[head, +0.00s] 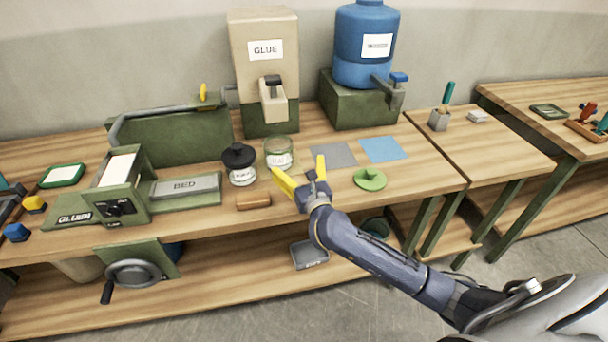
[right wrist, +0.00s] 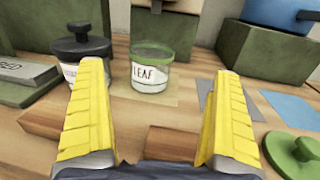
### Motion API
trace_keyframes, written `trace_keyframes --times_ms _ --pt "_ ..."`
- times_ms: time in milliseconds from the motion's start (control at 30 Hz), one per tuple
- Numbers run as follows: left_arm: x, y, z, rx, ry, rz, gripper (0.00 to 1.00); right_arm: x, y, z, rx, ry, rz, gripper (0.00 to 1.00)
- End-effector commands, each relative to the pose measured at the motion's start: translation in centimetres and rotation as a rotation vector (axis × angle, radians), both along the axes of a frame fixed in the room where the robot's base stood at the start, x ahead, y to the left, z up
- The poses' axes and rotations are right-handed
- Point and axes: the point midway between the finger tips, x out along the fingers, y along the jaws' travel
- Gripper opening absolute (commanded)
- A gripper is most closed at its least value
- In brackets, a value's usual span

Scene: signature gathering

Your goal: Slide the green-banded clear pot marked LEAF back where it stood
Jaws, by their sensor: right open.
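The clear pot with a green band and a LEAF label (head: 279,153) stands upright on the bench, in front of the glue dispenser. In the right wrist view the LEAF pot (right wrist: 151,72) stands between and beyond my two yellow fingers, apart from them. My right gripper (head: 298,172) is open and empty, just in front of the pot and to its right. The same gripper (right wrist: 158,105) fills the lower part of the right wrist view. My left gripper is not in view.
A black-lidded jar (head: 240,165) stands close left of the pot. A grey square (head: 335,155) and a blue square (head: 383,149) lie to its right. A green lid (head: 370,179) lies near the front edge. A wooden block (head: 253,201) lies in front. The glue dispenser (head: 264,60) stands behind.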

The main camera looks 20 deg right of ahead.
Motion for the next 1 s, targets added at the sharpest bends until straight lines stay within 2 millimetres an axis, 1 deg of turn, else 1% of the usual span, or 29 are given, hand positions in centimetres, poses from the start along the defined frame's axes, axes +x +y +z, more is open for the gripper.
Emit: trace_keyframes --times_ms 100,200,633,767,867,1000 --pt "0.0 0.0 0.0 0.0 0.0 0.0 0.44 -0.6 1.3 -0.9 0.026 0.036 0.021 1.0" --pt "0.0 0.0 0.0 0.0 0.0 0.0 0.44 -0.9 1.7 -1.2 0.035 0.051 0.028 1.0" --pt "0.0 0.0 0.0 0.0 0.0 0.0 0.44 -0.8 1.8 -1.3 0.036 0.055 0.029 1.0" --pt "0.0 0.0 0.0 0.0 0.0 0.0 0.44 0.1 1.8 -1.4 0.035 0.055 0.029 1.0" --pt "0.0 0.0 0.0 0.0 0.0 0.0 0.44 1.3 1.8 -1.3 0.036 0.054 0.028 1.0" --pt "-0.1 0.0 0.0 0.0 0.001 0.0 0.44 3.6 1.7 -1.3 0.034 0.054 0.028 1.0"
